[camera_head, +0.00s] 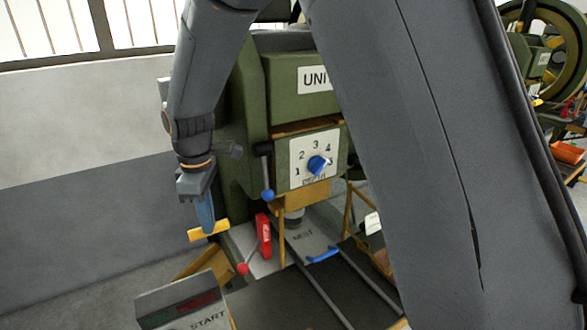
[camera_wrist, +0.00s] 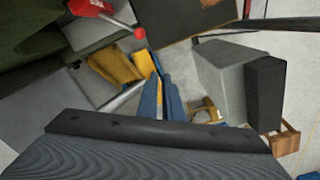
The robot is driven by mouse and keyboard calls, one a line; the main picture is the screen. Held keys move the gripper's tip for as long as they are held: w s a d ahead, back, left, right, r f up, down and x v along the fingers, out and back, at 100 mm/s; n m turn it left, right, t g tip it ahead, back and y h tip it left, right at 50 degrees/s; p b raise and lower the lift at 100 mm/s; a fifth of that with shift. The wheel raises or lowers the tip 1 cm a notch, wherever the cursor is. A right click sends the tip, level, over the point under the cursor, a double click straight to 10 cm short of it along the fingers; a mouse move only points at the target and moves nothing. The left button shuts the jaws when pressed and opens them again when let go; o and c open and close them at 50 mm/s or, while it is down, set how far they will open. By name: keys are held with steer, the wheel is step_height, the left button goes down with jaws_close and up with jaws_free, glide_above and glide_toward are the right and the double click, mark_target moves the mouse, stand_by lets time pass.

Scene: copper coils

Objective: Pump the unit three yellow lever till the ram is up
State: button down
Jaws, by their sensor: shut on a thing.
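A green press (camera_head: 290,80) stands in the middle of the head view; its label reads "UNI", the rest hidden behind my arm. The yellow lever (camera_head: 222,227) is a yellow bar at the press's left side. My gripper (camera_head: 205,222) is shut on the yellow lever, blue fingers pointing down. In the wrist view the blue fingers (camera_wrist: 162,97) pinch the yellow lever (camera_wrist: 143,62), beside a grey metal rod (camera_wrist: 122,98). A grey cylinder (camera_head: 293,215), perhaps the ram, shows above the plate marked "NEST" (camera_head: 303,237); its height is hard to tell.
A depth dial (camera_head: 318,165) with a blue knob and a blue-ended handle (camera_head: 267,190) are on the press front. A red lever (camera_head: 263,235) stands close to the right of my gripper. A grey START box (camera_head: 182,303) is in front. Open floor lies left.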

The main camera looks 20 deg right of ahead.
steer(key=s+d+r+p, duration=0.1)
steer(key=s+r+p, duration=0.3)
steer(key=r+p, duration=0.1)
steer(key=shift+s+d, duration=0.25)
steer(key=shift+d, duration=0.05)
step_height(320, 180, up, 7)
steer(key=s, duration=0.1)
steer(key=shift+a, duration=0.25)
steer(key=shift+r, duration=0.15)
stand_by(0.5)
step_height(320, 180, up, 7)
stand_by(0.7)
